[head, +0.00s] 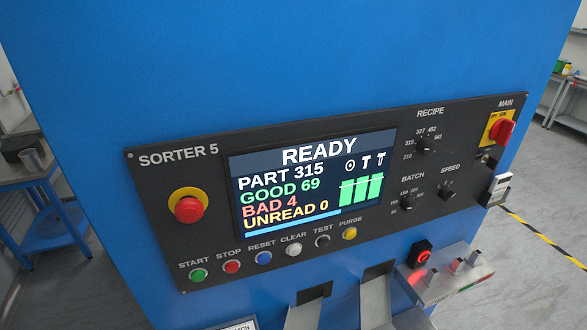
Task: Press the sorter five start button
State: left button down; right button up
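The blue sorter cabinet (250,60) fills the middle of the head view. Its black control panel (160,172) is labelled SORTER 5. The green start button (198,275) is at the panel's lower left, under the word START. The red stop button (232,267) is just right of it, and the blue reset button (263,258) follows. The screen (313,180) reads READY, PART 315, GOOD 69, BAD 4, UNREAD 0. Neither of my grippers is in view.
A red emergency stop (188,208) on a yellow base juts out above the start button. Chutes (376,298) and a small fixture with a red-lit unit (422,256) stick out below the panel. A blue bench (40,205) stands at the left.

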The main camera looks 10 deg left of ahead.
aim_at(197, 276)
jog(key=u, duration=0.95)
jog(key=j+z, duration=0.45)
jog(key=j, duration=0.15)
